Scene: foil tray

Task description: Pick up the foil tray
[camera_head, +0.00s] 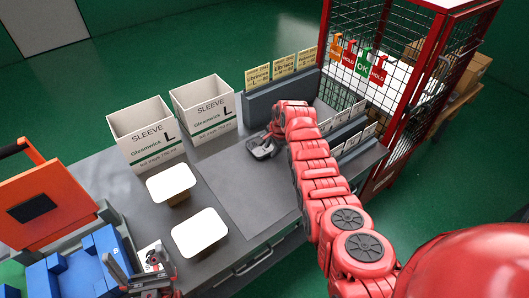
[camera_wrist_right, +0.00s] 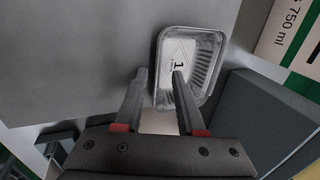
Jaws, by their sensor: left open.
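The foil tray (camera_wrist_right: 205,62) is a shiny, open rectangular tray with ridged walls and a white card marked "1" inside. In the right wrist view it lies on the grey worktop ahead of my right gripper (camera_wrist_right: 159,75). The two fingers are apart, with the tray's left wall in the gap between them; one finger overlaps the tray's inside in the picture. I cannot tell whether they touch it. In the head view the tray (camera_head: 262,150) sits below my right gripper, which partly hides it. My left gripper (camera_head: 141,275) is open at the lower left.
Two white-topped containers (camera_head: 171,182) (camera_head: 200,233) stand on the worktop. Two white SLEEVE boxes (camera_head: 145,135) (camera_head: 208,108) stand behind. A grey rack with yellow cards (camera_head: 284,82) is beside the tray. Blue bins (camera_head: 85,270) are lower left. The middle worktop (camera_head: 245,190) is clear.

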